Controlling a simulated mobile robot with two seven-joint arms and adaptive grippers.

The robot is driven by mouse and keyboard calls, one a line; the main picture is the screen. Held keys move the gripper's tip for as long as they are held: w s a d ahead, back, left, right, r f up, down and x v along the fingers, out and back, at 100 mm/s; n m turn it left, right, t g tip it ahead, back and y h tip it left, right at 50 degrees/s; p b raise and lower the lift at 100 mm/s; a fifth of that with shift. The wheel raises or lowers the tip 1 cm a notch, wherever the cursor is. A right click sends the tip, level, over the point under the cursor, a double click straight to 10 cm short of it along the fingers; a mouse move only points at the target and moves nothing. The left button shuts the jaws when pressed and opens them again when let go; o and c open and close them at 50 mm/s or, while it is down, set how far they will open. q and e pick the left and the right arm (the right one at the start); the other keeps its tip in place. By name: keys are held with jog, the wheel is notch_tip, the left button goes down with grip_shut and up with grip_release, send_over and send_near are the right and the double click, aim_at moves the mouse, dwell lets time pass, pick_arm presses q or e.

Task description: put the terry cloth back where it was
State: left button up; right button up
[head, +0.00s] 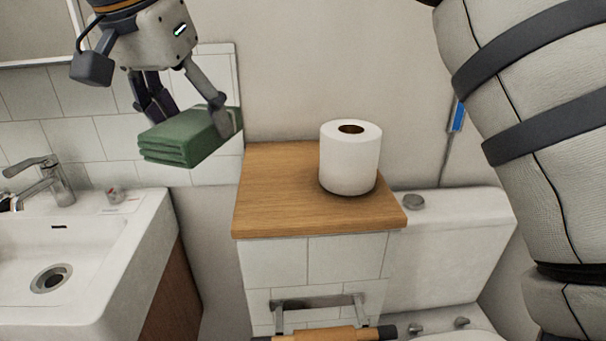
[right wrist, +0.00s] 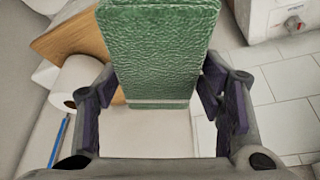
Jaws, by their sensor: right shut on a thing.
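The terry cloth (head: 180,142) is a green folded stack, held in the air left of the wooden-topped ledge in the head view. My right gripper (head: 192,116) comes down from above and is shut on it, one finger on each side. In the right wrist view the cloth (right wrist: 160,50) extends away from between the fingers of the gripper (right wrist: 165,100). In the head view the cloth hangs in front of the wall tiles, between the sink and the ledge, and touches neither. My left gripper is not in view.
A white paper roll (head: 350,160) stands upright on the right part of the wooden ledge top (head: 275,190); the left part is bare. The sink (head: 100,250) with its tap (head: 45,180) is at left. A toilet cistern (head: 450,240) is at right, a rail (head: 318,301) below the ledge.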

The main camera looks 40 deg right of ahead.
jog(key=shift+s+r, duration=0.2)
jog(key=shift+r, duration=0.05)
jog(key=shift+d, duration=0.35)
jog(key=d+f, duration=0.3)
jog(key=d, duration=0.1)
jog(key=w+d+f, duration=0.1)
jog(key=d+f, duration=0.2)
jog(key=d, duration=0.1)
jog(key=d+f, duration=0.3)
jog(key=d, duration=0.1)
jog(key=shift+w+d+f+p, duration=0.25)
jog(key=shift+d+f+p, duration=0.05)
jog(key=shift+d, duration=0.05)
notch_tip(320, 180, down, 3)
jog(key=shift+d+f, duration=0.15)
jog(key=o, duration=1)
